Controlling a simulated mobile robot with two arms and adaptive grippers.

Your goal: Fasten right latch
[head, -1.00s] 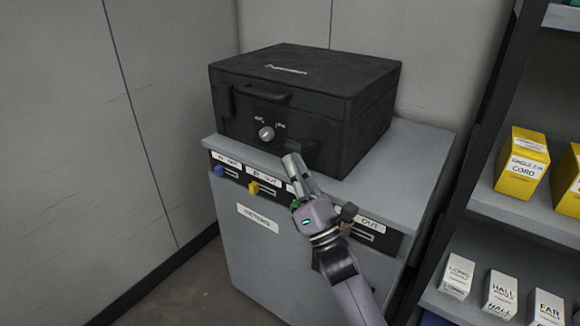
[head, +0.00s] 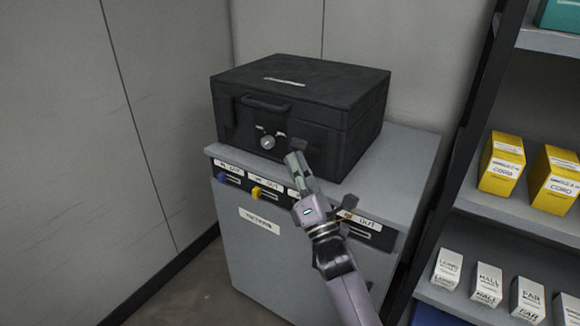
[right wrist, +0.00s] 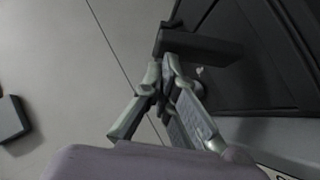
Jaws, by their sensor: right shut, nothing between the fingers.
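The black case (head: 300,90) sits closed on top of the grey cabinet, with a round knob (head: 267,142) on its front. The right latch (head: 298,144) is a small dark flap on the case front, right of the knob. My right gripper (head: 293,157) is shut and empty, its tip just below the latch. In the right wrist view, the shut fingertips (right wrist: 168,68) are at the lower edge of a dark block (right wrist: 205,47), which looks like the latch. I cannot tell whether they touch. My left gripper is not in view.
The grey cabinet (head: 270,260) has a front row of coloured knobs and labels under my arm. A shelf rack at the right holds yellow boxes (head: 501,163) and white boxes (head: 448,268). Walls stand close at the left and behind the case.

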